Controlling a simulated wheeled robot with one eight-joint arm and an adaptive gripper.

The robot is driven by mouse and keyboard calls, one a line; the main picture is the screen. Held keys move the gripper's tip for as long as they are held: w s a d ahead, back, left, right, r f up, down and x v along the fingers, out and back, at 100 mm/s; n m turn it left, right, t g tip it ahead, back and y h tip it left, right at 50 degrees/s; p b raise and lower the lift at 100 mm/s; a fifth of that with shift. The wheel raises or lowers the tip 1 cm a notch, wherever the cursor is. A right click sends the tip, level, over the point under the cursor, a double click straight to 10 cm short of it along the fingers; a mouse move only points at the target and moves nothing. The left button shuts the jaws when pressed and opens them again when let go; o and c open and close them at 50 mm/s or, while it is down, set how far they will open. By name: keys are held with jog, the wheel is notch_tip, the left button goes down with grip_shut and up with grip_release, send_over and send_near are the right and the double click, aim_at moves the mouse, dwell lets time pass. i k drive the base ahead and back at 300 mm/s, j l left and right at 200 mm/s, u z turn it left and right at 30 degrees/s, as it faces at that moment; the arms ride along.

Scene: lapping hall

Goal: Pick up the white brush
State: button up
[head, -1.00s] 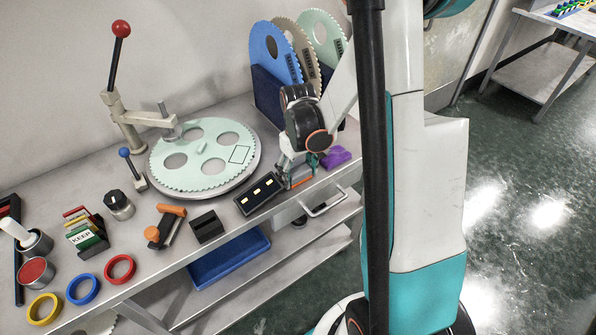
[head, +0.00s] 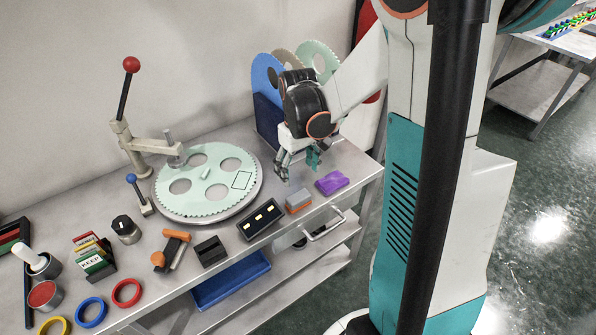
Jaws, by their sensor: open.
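What looks like the white brush (head: 29,256) leans in a small metal can (head: 47,268) at the left end of the bench. Its light, thick handle sticks up out of the rim, and its lower end is hidden in the can. My gripper (head: 298,168) hangs open and empty, fingers down, above the right part of the bench, behind the grey-and-orange block. It is far from the brush, with most of the bench between them.
A toothed lapping plate (head: 207,207) and a red-knobbed lever (head: 131,65) stand mid-bench. A black tray (head: 262,220), grey-orange block (head: 299,201) and purple block (head: 332,183) lie near my gripper. A red-topped can (head: 43,295) and coloured rings (head: 126,292) sit near the brush.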

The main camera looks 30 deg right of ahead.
aim_at(38, 263)
jog(key=u, duration=1.35)
